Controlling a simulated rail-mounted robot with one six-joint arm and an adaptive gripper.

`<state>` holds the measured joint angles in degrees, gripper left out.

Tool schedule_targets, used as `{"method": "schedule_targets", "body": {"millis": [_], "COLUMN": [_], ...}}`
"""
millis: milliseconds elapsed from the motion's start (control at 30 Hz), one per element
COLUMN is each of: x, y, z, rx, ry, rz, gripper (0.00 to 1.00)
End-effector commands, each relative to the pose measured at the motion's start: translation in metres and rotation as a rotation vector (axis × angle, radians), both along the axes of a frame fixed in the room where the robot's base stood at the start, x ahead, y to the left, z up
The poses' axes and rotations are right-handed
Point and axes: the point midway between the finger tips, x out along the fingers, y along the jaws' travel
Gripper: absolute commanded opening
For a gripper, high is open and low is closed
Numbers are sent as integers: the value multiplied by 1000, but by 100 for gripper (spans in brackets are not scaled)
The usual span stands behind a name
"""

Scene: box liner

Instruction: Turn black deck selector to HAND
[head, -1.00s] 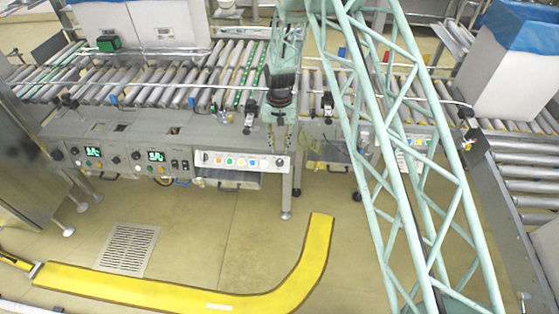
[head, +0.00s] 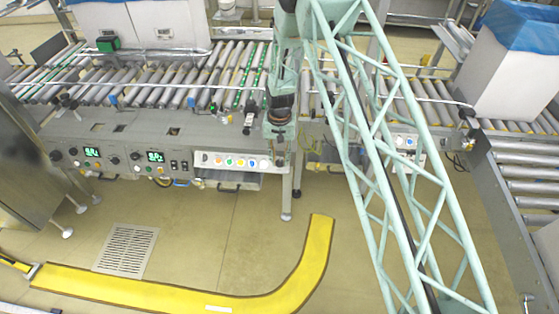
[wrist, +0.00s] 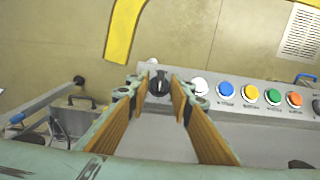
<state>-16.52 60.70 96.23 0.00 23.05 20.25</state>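The black selector (wrist: 158,84) is a dark knob with a pointer ridge, at one end of the button panel beside the white button. My gripper (wrist: 159,92) is open in the wrist view, with its orange-padded fingers on either side of the selector. I cannot tell whether either pad touches it. The position lettering is not readable. In the head view my gripper (head: 279,158) is at the right end of the panel (head: 228,162) and hides the selector there.
White (wrist: 199,86), blue (wrist: 227,89), yellow (wrist: 250,92), green (wrist: 272,96) and orange (wrist: 294,99) buttons sit in a row beside the selector. Roller conveyors (head: 150,92) run behind the panel. The floor in front has a yellow curved strip (head: 200,298) and a grate (head: 127,248).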

Motion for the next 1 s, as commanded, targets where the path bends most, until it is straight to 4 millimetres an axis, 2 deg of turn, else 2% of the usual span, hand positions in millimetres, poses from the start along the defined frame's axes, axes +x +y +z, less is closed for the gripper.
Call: {"method": "schedule_targets", "body": {"millis": [133, 300, 1000], "x": [0, 0, 0], "y": [0, 0, 2], "z": [0, 0, 0], "rx": [0, 0, -64], "ry": [0, 0, 4], "rz": [0, 0, 75], "gripper": [20, 7, 7]}}
